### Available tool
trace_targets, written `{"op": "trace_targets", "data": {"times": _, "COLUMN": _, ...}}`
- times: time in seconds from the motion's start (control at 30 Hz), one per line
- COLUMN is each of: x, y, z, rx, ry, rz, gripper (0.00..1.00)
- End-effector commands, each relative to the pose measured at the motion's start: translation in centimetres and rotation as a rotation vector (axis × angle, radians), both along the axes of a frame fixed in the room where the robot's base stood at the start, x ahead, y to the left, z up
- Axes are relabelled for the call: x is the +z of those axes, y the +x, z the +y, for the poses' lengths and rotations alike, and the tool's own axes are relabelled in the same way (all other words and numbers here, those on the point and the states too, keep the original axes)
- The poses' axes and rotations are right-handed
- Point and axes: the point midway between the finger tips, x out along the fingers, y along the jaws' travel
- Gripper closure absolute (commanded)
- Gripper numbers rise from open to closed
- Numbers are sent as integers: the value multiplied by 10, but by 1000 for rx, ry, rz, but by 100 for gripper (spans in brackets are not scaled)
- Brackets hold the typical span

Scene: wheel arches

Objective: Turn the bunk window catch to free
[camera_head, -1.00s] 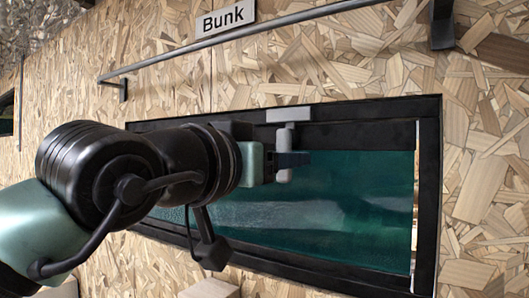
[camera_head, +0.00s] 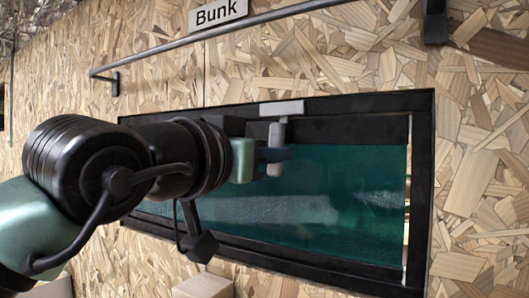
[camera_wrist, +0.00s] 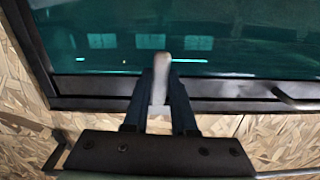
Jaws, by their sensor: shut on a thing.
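The bunk window catch has a light grey plate (camera_head: 282,107) on the window's top frame and a pale lever (camera_head: 275,150) hanging down from it over the glass. My gripper (camera_head: 268,155) comes from the left and is shut on the lever. In the wrist view, the lever (camera_wrist: 161,66) stands between the two dark fingertips of my gripper (camera_wrist: 160,78), and its lower part is hidden between them. The bunk window (camera_head: 330,190) has green glass in a black frame. Part of it is hidden behind my arm.
A "Bunk" sign (camera_head: 218,13) and a long metal rail (camera_head: 215,37) are above the window on the chipboard wall (camera_head: 330,60). A wooden block (camera_head: 203,287) is below the window. The glass right of the catch is clear of objects.

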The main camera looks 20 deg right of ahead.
Motion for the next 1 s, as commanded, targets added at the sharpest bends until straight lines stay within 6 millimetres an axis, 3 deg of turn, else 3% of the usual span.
{"op": "trace_targets", "data": {"times": 1.0, "x": 13, "y": 15, "z": 15, "rx": -2, "ry": 634, "rz": -640, "gripper": 100}}
